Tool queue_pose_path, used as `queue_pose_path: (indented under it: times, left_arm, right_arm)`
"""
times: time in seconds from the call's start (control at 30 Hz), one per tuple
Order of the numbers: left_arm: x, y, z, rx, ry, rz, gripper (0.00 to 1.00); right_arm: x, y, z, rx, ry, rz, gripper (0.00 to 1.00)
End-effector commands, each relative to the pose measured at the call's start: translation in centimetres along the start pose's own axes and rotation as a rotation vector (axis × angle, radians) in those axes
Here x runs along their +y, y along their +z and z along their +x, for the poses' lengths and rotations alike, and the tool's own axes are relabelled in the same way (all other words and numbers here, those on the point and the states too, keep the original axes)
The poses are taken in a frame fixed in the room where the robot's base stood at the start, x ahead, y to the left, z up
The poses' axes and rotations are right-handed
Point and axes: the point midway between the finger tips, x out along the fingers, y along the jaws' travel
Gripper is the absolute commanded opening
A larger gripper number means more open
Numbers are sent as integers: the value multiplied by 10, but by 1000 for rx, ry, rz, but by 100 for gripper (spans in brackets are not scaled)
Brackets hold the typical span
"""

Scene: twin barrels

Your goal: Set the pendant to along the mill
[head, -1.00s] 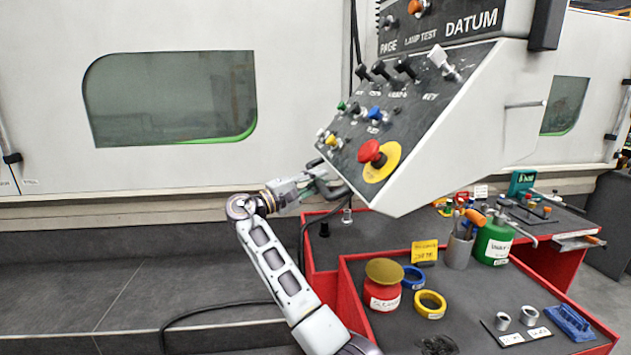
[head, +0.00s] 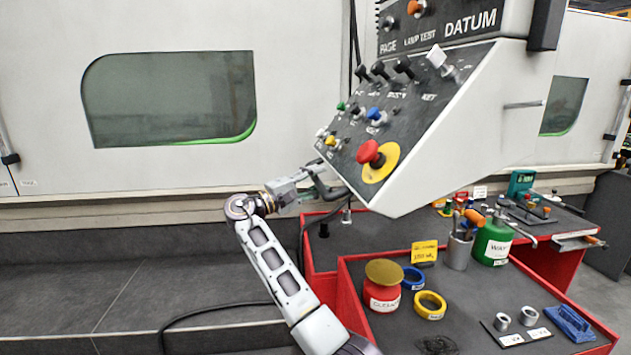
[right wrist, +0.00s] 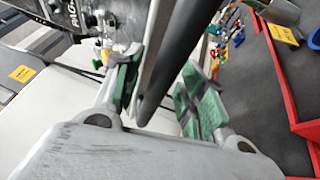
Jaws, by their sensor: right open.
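The pendant (head: 470,140) is a pale grey control box with a dark sloping panel of knobs, switches and a red mushroom button (head: 369,152). It hangs in front of the mill (head: 300,60), a big white machine with dark windows. A dark handle bar (head: 338,191) shows at the pendant's lower left edge. My right gripper (head: 318,188) is at this bar. In the right wrist view the dark bar (right wrist: 172,60) runs between the green-padded fingers of the open gripper (right wrist: 162,75). Contact cannot be told. My left gripper is not in view.
A red workbench (head: 345,290) with a dark top stands below and right of the pendant. It carries a red tin (head: 382,295), tape rolls (head: 430,305), a green bottle (head: 494,240) and a tool cup (head: 459,250). A black cable (head: 220,308) lies at the lower left.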

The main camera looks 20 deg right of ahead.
Motion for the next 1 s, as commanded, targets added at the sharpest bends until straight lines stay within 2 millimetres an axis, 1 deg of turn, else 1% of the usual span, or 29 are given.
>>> queue_pose_path:
  times: [0.17, 0.27, 0.37, 0.8, 1.0]
  left_arm:
    - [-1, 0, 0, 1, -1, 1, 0]
    - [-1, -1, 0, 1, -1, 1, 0]
    - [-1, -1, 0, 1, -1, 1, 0]
    - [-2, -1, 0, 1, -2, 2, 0]
    - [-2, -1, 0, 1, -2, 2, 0]
  right_arm:
    - [0, 0, -8, 1, -1, 0, 41]
    - [0, -1, -17, 3, 0, 0, 41]
    - [0, -1, -29, 2, -1, -1, 41]
    - [0, -1, -93, 3, 0, 0, 41]
    - [0, -1, -113, 2, 1, 0, 41]
